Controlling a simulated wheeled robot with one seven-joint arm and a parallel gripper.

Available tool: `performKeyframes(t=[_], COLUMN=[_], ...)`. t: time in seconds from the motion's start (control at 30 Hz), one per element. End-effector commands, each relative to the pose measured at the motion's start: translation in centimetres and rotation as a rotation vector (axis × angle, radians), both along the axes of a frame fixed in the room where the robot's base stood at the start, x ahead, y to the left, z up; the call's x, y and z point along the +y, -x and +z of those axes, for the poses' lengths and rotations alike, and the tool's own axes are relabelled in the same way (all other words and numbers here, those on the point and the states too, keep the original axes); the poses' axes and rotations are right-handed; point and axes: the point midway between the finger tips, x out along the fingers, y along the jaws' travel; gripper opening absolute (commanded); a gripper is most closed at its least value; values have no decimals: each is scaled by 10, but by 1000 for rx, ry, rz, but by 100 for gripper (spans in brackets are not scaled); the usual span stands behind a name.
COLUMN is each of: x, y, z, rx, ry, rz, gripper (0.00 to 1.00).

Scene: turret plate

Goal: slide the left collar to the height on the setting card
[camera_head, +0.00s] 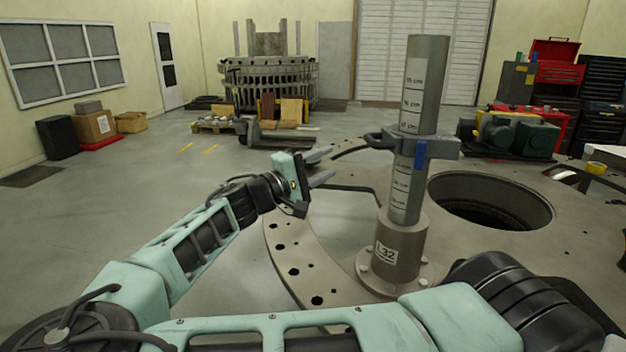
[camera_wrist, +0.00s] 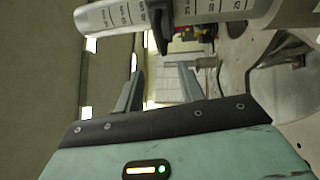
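A grey upright post (camera_head: 425,85) with a printed centimetre scale stands in a flanged base in the head view. A grey collar (camera_head: 440,148) sits around it, above mid-height, with a dark handle loop (camera_head: 378,140) on its left and a blue tab in front. The scale numbers are too small to read surely. My gripper (camera_head: 323,167) is open and empty, left of the post and a little lower than the collar, apart from both. In the wrist view, the post (camera_wrist: 110,14) crosses the top, beyond my open fingers (camera_wrist: 160,85). I cannot make out a setting card.
A label (camera_head: 385,254), seemingly reading L32, is on the post's base. The turret plate (camera_head: 285,255) has bolt holes and a large round opening (camera_head: 490,203) right of the post. A pallet jack (camera_head: 270,135), crates and red tool cabinets stand behind. Space left of the post is clear.

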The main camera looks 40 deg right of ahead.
Motion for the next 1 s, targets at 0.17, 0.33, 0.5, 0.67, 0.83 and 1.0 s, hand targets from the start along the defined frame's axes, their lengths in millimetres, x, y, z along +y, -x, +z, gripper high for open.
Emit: performKeyframes(t=[0.17,0.33,0.5,0.67,0.83,1.0], x=[20,25,25,25,25,10], y=[-2,-2,-2,-2,-2,8], z=[-4,-4,-4,-4,-4,-30], rx=[-1,0,0,0,0,34], ry=[-1,0,0,0,0,-87], rz=[0,0,0,0,-1,-39], gripper=[39,39,39,39,39,39])
